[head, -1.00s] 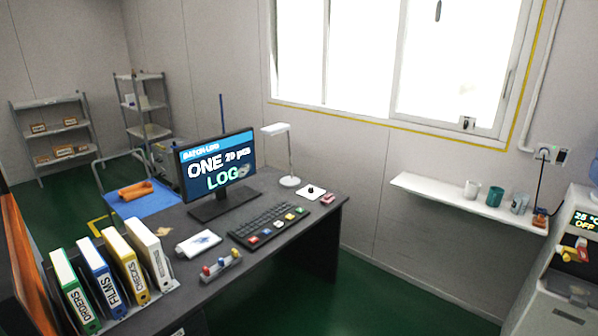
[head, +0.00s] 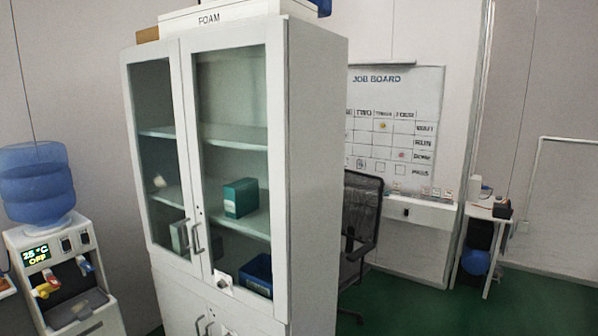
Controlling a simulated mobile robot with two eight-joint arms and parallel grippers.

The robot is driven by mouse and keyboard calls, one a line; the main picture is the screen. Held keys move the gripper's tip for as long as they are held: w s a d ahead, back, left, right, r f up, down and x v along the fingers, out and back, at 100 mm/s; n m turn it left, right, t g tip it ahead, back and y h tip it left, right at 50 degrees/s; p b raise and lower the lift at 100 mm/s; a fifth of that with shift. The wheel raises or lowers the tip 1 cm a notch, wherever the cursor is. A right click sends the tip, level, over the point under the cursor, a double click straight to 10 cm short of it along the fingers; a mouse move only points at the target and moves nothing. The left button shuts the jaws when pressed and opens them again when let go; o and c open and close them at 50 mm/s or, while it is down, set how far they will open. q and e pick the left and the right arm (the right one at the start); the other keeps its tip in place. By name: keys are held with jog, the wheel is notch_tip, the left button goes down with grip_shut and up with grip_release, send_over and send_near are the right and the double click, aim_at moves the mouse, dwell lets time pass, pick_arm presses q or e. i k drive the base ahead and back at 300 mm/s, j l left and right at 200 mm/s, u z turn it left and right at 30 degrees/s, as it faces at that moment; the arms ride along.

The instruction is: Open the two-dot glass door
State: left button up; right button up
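A white cabinet (head: 318,180) stands in the middle of the head view with two tall glass doors, both looking shut. The left glass door (head: 131,120) is narrower in the picture; the right glass door (head: 276,150) is nearer. Each has an upright bar handle near the middle seam: the left door's handle (head: 186,236) and the right door's handle (head: 199,238). Small dark marks show on the right door's frame above its handle, too small to count surely. Behind the glass are shelves, a teal box (head: 240,198) and a blue bin (head: 258,272). Neither gripper is in view.
A water dispenser (head: 80,275) with a blue bottle stands left of the cabinet. Green floor (head: 430,305) is clear at the lower right.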

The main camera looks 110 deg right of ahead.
aim_at(273, 34)
jog(key=z, duration=3.35)
